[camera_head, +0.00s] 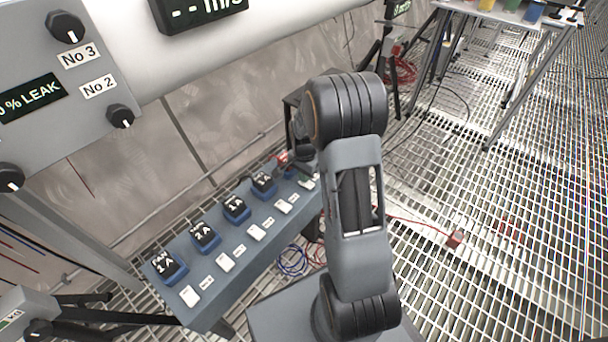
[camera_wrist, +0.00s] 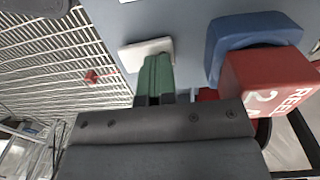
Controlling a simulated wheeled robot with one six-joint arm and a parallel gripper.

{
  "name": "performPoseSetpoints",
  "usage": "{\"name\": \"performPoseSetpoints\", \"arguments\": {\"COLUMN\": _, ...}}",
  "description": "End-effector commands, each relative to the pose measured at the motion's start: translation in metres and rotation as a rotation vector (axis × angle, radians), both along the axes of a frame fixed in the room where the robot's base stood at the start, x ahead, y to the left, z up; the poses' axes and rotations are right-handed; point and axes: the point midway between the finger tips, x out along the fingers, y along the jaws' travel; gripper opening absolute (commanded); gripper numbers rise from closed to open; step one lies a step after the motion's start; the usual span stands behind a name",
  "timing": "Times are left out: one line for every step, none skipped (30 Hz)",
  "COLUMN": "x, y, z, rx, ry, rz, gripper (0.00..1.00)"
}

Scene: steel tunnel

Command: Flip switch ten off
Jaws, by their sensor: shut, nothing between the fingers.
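A blue-grey switch panel (camera_head: 237,278) runs diagonally in the head view. It carries a row of white switches (camera_head: 257,232) with small labels, and a row of blue-based display blocks. I cannot read which switch is number ten. In the wrist view my gripper (camera_wrist: 156,72) is shut, its green fingertips together at the edge of a white switch (camera_wrist: 146,49). Whether they touch it I cannot tell. A red block (camera_wrist: 270,82) reading "REEL 2", partly cut off, sits in front of a blue base (camera_wrist: 250,32) to the right. My arm hides the gripper in the head view.
A grey box with knobs (camera_head: 66,27) stands at upper left, beside a large white pipe (camera_head: 200,60). A table (camera_head: 500,18) with coloured cups is at upper right. Cables lie on the grated floor (camera_head: 480,230), otherwise mostly clear at right.

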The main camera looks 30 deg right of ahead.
Motion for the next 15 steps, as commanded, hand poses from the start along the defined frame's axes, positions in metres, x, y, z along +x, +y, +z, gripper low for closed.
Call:
{"name": "performPoseSetpoints", "arguments": {"x": -0.002, "y": -0.001, "z": 0.001, "rx": 0.0, "ry": 0.002, "rz": 0.0, "gripper": 0.0}}
{"name": "performPoseSetpoints", "arguments": {"x": -0.003, "y": -0.001, "z": 0.001, "rx": 0.0, "ry": 0.002, "rz": 0.0, "gripper": 0.0}}
{"name": "performPoseSetpoints", "arguments": {"x": -0.004, "y": -0.001, "z": 0.002, "rx": 0.0, "ry": 0.002, "rz": 0.0, "gripper": 0.0}}
{"name": "performPoseSetpoints", "arguments": {"x": -0.005, "y": -0.002, "z": 0.002, "rx": 0.0, "ry": 0.002, "rz": 0.0, "gripper": 0.0}}
{"name": "performPoseSetpoints", "arguments": {"x": -0.006, "y": -0.002, "z": 0.003, "rx": 0.0, "ry": 0.002, "rz": 0.0, "gripper": 0.0}}
{"name": "performPoseSetpoints", "arguments": {"x": -0.007, "y": -0.002, "z": 0.003, "rx": 0.0, "ry": 0.002, "rz": 0.001, "gripper": 0.0}}
{"name": "performPoseSetpoints", "arguments": {"x": -0.008, "y": -0.003, "z": 0.004, "rx": 0.0, "ry": 0.002, "rz": 0.001, "gripper": 0.0}}
{"name": "performPoseSetpoints", "arguments": {"x": -0.009, "y": -0.003, "z": 0.004, "rx": 0.0, "ry": 0.002, "rz": 0.001, "gripper": 0.0}}
{"name": "performPoseSetpoints", "arguments": {"x": -0.011, "y": -0.003, "z": 0.005, "rx": 0.0, "ry": 0.002, "rz": 0.001, "gripper": 0.0}}
{"name": "performPoseSetpoints", "arguments": {"x": -0.012, "y": -0.004, "z": 0.005, "rx": 0.0, "ry": 0.002, "rz": 0.001, "gripper": 0.0}}
{"name": "performPoseSetpoints", "arguments": {"x": -0.012, "y": -0.004, "z": 0.005, "rx": 0.0, "ry": 0.002, "rz": 0.001, "gripper": 0.0}}
{"name": "performPoseSetpoints", "arguments": {"x": -0.013, "y": -0.004, "z": 0.005, "rx": 0.0, "ry": 0.002, "rz": 0.002, "gripper": 0.0}}
{"name": "performPoseSetpoints", "arguments": {"x": -0.013, "y": -0.004, "z": 0.005, "rx": 0.0, "ry": 0.002, "rz": 0.002, "gripper": 0.0}}
{"name": "performPoseSetpoints", "arguments": {"x": -0.013, "y": -0.004, "z": 0.005, "rx": 0.0, "ry": 0.002, "rz": 0.002, "gripper": 0.0}}
{"name": "performPoseSetpoints", "arguments": {"x": -0.013, "y": -0.004, "z": 0.005, "rx": 0.0, "ry": 0.002, "rz": 0.002, "gripper": 0.0}}
